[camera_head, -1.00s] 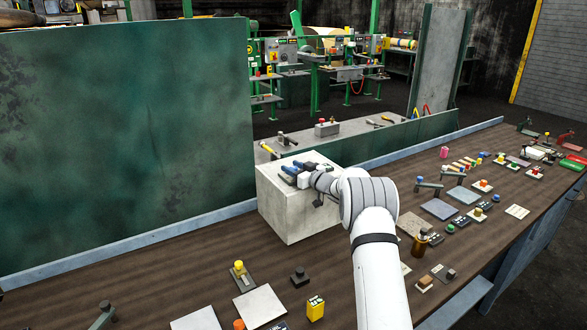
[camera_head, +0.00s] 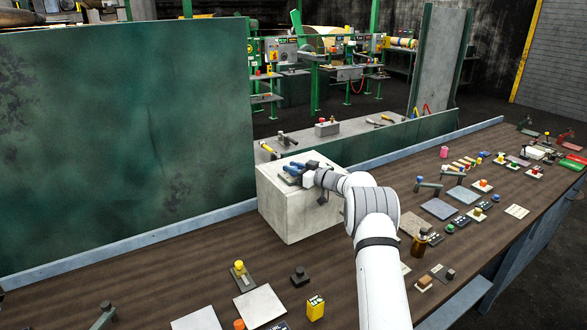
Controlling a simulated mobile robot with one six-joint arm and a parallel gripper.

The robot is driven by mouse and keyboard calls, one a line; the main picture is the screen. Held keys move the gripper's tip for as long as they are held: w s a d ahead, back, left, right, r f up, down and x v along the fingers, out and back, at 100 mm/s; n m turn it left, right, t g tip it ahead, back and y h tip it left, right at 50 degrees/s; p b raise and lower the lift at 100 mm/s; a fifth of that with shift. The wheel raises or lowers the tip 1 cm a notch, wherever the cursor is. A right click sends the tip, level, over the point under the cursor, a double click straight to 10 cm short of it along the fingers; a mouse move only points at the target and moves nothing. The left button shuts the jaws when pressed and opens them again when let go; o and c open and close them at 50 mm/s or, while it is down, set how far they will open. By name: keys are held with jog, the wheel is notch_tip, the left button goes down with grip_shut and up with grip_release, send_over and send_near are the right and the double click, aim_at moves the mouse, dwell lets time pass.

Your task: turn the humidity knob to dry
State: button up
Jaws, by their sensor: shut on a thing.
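My gripper (camera_head: 293,172) is at the top of a pale grey box (camera_head: 290,217) on the brown bench, near the box's back middle. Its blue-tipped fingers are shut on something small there. I take it to be the humidity knob, but the fingers and wrist hide it. No label or dial marking can be read, so I cannot tell which way the knob points. My white arm reaches in from the lower right and covers part of the box's right side.
A yellow block (camera_head: 315,308), a black button (camera_head: 299,276) and a yellow-topped lever (camera_head: 239,271) stand on the bench in front. Many buttons and plates lie to the right, with a brown bottle (camera_head: 419,243) near my arm. A tall green panel (camera_head: 125,140) rises behind on the left.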

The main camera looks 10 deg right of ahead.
jog(key=o, duration=1)
jog(key=shift+c, duration=0.2)
jog(key=shift+s+d+f, duration=0.1)
jog(key=shift+s+d, duration=0.25)
jog(key=shift+d, duration=0.1)
jog(key=b+v, duration=0.2)
jog(key=v, duration=0.4)
jog(key=shift+s+d+b, duration=0.25)
jog(key=shift+s+b, duration=0.05)
jog(key=shift+s, duration=0.05)
